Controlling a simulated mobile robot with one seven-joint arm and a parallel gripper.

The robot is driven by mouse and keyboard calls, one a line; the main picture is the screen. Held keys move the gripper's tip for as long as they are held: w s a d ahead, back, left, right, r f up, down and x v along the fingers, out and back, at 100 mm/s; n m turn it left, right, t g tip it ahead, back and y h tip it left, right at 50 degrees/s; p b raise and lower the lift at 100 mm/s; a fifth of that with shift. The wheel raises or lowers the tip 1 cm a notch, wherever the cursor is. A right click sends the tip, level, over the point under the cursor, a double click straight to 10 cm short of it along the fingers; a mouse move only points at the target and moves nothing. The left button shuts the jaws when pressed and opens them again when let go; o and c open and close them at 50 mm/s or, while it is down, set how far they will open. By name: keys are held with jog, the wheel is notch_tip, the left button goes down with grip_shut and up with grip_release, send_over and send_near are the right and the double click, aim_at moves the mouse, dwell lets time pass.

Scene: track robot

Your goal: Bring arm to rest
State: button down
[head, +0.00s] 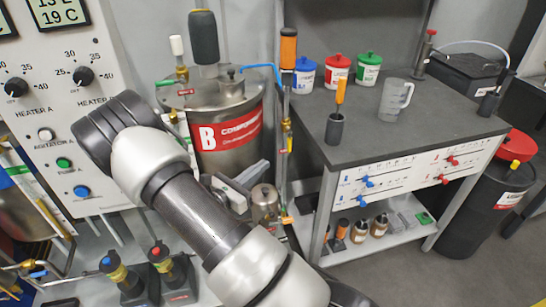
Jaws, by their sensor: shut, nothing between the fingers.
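My arm runs from the bottom edge of the head view up to the left, with pale grey and dark links. It ends in view at a dark rounded joint in front of the control panel (62,140). I cannot make out my gripper or its fingertips. The arm covers part of the space below the steel tank (216,92), which carries a red label with a large B. A grey angular part (236,190) shows just right of the arm, below the tank; I cannot tell what it belongs to.
Right of the arm stands a dark-topped bench (440,120) with blue, red and green-lidded jars (337,75), a clear jug (395,99) and an orange-handled tool (340,92). A black drum (480,205) stands at right. Valves (162,262) and pipes sit lower left.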

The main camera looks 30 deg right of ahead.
jog(key=shift+v, duration=1.9)
jog(key=s+r+m+g+y, duration=0.6)
jog(key=s+r+m+g, duration=0.2)
jog(key=s+r+m, duration=0.3)
jog(key=s+a+r+m+t+y, duration=0.7)
jog(key=s+a+r+m+y, duration=0.35)
jog(key=a, duration=0.25)
notch_tip(320, 180, up, 21)
jog(key=p, duration=2)
jog(key=shift+t+y+p, duration=0.3)
jog(key=shift+y+p, duration=0.05)
